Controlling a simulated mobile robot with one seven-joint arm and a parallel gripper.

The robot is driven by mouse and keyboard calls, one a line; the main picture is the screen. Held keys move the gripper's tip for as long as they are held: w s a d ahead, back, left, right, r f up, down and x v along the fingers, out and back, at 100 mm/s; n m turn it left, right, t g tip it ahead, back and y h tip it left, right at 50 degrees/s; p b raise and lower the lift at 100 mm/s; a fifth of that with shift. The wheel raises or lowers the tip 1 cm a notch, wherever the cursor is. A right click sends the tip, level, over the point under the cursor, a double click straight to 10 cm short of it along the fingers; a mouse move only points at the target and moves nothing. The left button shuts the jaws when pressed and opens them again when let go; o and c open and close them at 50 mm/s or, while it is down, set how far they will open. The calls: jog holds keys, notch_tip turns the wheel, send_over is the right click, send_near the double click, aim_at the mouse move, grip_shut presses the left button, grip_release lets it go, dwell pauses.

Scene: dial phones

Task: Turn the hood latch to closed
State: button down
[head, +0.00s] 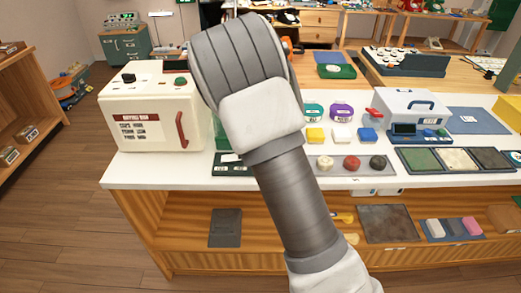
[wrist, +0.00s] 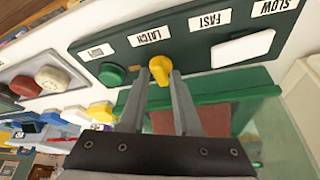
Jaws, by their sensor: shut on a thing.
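The yellow latch knob (wrist: 160,68) sits on a dark green panel (wrist: 195,50), beside the label reading LATCH, which appears upside down in the wrist view. My gripper (wrist: 161,79) is shut on the knob, with one finger on each side of it. A green-framed hood (wrist: 235,94) with a see-through face and something reddish brown inside lies alongside the panel. In the head view my arm hides the knob, the gripper and most of the hood; only a strip of the green hood (head: 221,132) and part of the panel (head: 232,168) show.
On the panel are a green button (wrist: 112,74) and a white plate (wrist: 243,48) near the FAST and SLOW labels. A cream box with a red handle (head: 181,130) stands left of my arm. Coloured blocks and round knobs (head: 352,162) crowd the white counter to the right.

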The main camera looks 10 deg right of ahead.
dwell(0.4)
jog(key=c, duration=0.7)
grip_release()
jog(key=shift+o, duration=0.2)
jog(key=p+v, duration=0.2)
jog(key=v, duration=1.5)
jog(key=shift+r, duration=0.2)
